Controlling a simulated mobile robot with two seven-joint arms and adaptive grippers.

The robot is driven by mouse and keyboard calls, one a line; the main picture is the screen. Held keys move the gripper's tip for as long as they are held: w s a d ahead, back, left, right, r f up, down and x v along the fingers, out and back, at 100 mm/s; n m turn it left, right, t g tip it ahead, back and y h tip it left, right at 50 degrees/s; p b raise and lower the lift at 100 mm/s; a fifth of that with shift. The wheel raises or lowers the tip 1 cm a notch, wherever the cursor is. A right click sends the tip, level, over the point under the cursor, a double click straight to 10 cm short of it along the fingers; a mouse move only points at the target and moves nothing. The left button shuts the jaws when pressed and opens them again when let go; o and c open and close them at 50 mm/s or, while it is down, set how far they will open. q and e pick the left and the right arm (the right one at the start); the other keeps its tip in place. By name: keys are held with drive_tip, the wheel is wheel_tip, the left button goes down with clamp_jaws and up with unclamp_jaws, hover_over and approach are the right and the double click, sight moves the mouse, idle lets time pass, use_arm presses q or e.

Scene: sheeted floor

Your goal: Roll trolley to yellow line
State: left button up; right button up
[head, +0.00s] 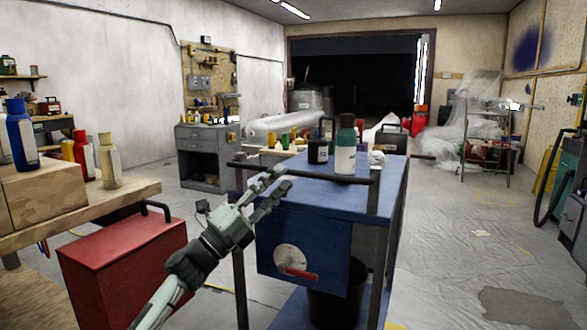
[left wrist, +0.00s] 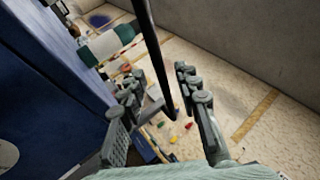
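The blue trolley (head: 330,220) stands in front of me, with a blue top, a drawer with a red handle and a dark push bar (head: 325,175) along its near side. My left gripper (head: 279,181) is at the bar, left of its middle. In the left wrist view its fingers (left wrist: 160,75) are spread, with the dark bar (left wrist: 158,60) running between them; I cannot tell whether they touch it. A piece of yellow line (head: 395,326) shows on the floor at the trolley's near right. My right gripper is not in view.
A teal bottle (head: 345,150) and a dark jar (head: 318,150) stand on the trolley. A wooden bench (head: 110,195) and red cabinet (head: 125,265) are close at left. A grey workbench (head: 203,160) stands behind. The sheeted floor (head: 450,240) at right is mostly clear.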

use_arm(q)
drive_tip(key=shift+v, duration=2.3)
